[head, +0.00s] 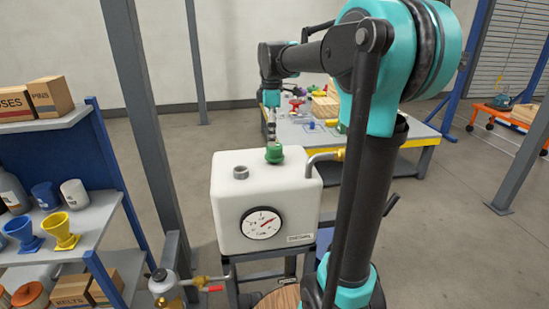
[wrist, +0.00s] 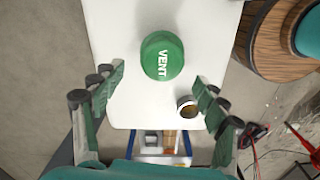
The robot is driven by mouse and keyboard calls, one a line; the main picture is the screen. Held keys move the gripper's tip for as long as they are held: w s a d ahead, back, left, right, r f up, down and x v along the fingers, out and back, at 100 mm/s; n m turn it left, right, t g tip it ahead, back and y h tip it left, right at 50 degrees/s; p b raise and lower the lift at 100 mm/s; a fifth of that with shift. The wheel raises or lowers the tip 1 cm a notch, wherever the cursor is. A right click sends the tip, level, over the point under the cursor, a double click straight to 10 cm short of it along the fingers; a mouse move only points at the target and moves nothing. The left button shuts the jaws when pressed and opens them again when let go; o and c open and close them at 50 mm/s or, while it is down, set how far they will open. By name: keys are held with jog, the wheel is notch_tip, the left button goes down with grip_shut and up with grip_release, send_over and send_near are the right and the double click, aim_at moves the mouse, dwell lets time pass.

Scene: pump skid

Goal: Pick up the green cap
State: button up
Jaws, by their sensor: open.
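The green cap (wrist: 162,56), marked VENT, sits on top of the white tank (wrist: 112,30). In the head view the cap (head: 274,154) is on the right part of the top of the tank (head: 232,200). My gripper (wrist: 160,100) is open and empty. In the wrist view its two fingers stand left and right, and the cap lies between and beyond them, apart from both. In the head view my gripper (head: 271,128) is above the cap; its fingertips are too small to judge the gap.
An open grey pipe stub (head: 240,172) rises beside the cap; it shows in the wrist view (wrist: 187,107) near the right finger. A bent pipe (head: 325,157) leaves the tank's right side. A shelf (head: 90,216) with cups stands left. A workbench (head: 390,137) stands behind.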

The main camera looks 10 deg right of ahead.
notch_tip(320, 180, down, 5)
jog(key=shift+s+d, duration=0.1)
jog(key=shift+d, duration=0.05)
jog(key=c, duration=1.5)
jog(key=shift+r, duration=0.1)
notch_tip(320, 180, up, 20)
jog(key=shift+f, duration=0.1)
